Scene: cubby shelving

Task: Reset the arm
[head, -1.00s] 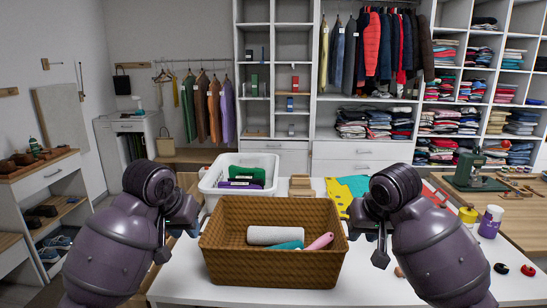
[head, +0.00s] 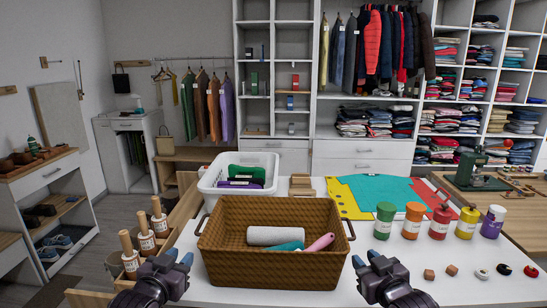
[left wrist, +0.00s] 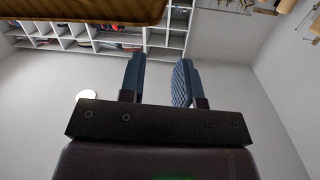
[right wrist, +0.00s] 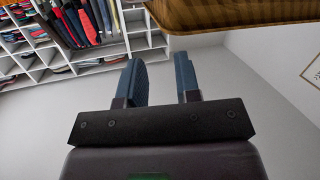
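My left gripper (head: 179,262) is low at the left of the brown wicker basket (head: 225,268), apart from it. In the left wrist view its two blue fingers (left wrist: 157,82) stand apart with nothing between them. My right gripper (head: 370,263) is low at the right of the basket, also apart from it. In the right wrist view its fingers (right wrist: 161,82) stand apart and empty. The basket's underside edge shows in both wrist views. The basket holds a white roll (head: 275,235), a teal item and a pink-handled item (head: 320,242).
A white bin (head: 208,190) with green and purple items stands behind the basket. Several colored bottles (head: 412,220) and small pieces (head: 428,274) line the table's right side. Wooden-handled stamps (head: 146,238) stand at the left. Colored sheets (head: 375,192) lie at the back. Shelving is beyond.

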